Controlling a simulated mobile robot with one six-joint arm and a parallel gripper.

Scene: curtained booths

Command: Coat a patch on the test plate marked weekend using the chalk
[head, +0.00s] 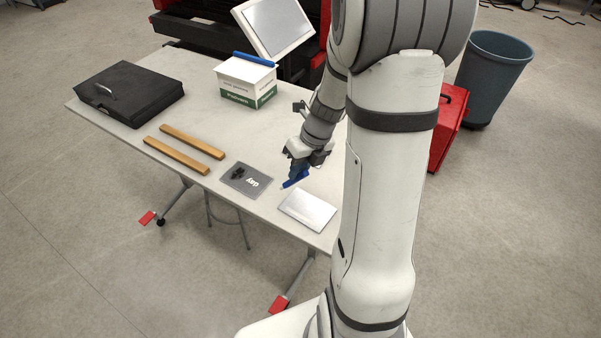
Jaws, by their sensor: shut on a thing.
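My gripper (297,172) points down over the table's right part and is shut on a blue stick (295,179), which looks like the chalk. Its lower end slants down to the left, between two plates. Whether it touches the table cannot be told. A dark grey plate (235,185) with white lettering and a small black object on it lies to the left of the gripper. A pale silver plate (307,209) lies just in front of the gripper, with no mark readable on it. The word weekend cannot be made out on either plate.
The white table (205,119) also bears a black case (128,92), two wooden strips (184,148) and a white-and-green box (246,82) with a blue bar (256,60) on top. A screen (279,24) stands behind. A grey bin (491,75) and red case (449,125) stand right.

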